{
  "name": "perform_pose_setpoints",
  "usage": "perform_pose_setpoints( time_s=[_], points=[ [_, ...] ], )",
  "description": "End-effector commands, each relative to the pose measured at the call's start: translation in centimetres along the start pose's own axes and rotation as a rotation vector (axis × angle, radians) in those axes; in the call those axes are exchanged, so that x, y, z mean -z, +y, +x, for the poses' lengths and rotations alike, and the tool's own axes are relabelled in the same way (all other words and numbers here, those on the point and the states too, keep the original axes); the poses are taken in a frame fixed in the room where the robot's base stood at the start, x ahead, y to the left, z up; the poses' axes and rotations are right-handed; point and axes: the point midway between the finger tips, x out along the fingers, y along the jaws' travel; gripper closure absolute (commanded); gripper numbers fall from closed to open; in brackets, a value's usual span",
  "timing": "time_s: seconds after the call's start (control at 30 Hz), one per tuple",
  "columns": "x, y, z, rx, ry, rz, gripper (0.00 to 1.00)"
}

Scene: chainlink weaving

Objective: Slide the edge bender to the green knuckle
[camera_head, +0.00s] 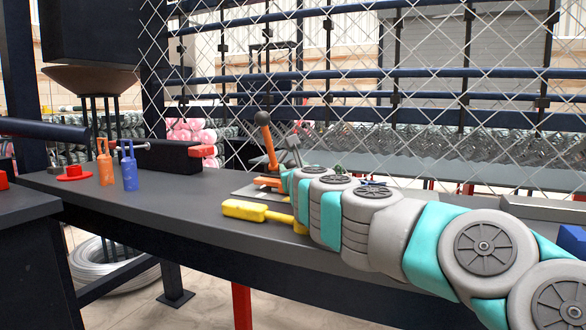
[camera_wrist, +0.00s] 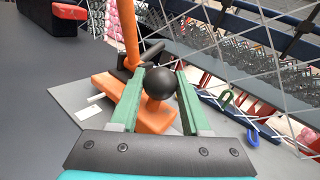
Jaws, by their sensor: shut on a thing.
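The edge bender is an orange tool on a grey plate, with a tall orange lever (camera_head: 268,148) topped by a black ball. In the wrist view its orange base (camera_wrist: 155,121) carries a short post with a black ball knob (camera_wrist: 161,83). My gripper (camera_wrist: 163,80) has its green fingers on either side of this knob and is shut on it.
A blue loop (camera_wrist: 252,138) and a red loop are near the green one. A yellow-handled tool (camera_head: 258,212) lies on the dark bench (camera_head: 150,203) left of my arm. Orange and blue bottle-shaped pieces (camera_head: 130,170) stand farther left. Wire mesh (camera_head: 350,55) rises behind the bench.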

Motion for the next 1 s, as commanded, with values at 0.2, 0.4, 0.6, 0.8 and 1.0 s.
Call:
perform_pose_setpoints(
  time_s=[0.2,0.4,0.6,0.8,1.0],
  points=[
    [0.1,-0.3,-0.2,0.000,0.001,0.001,1.00],
    [0.6,-2.3,-1.5,0.001,0.003,0.003,1.00],
    [0.8,-3.9,-2.6,0.001,0.000,0.001,1.00],
    [0.8,-3.9,-2.6,0.000,0.000,0.000,1.00],
    [0.8,-3.9,-2.6,0.000,0.000,0.000,0.38]
  ],
)
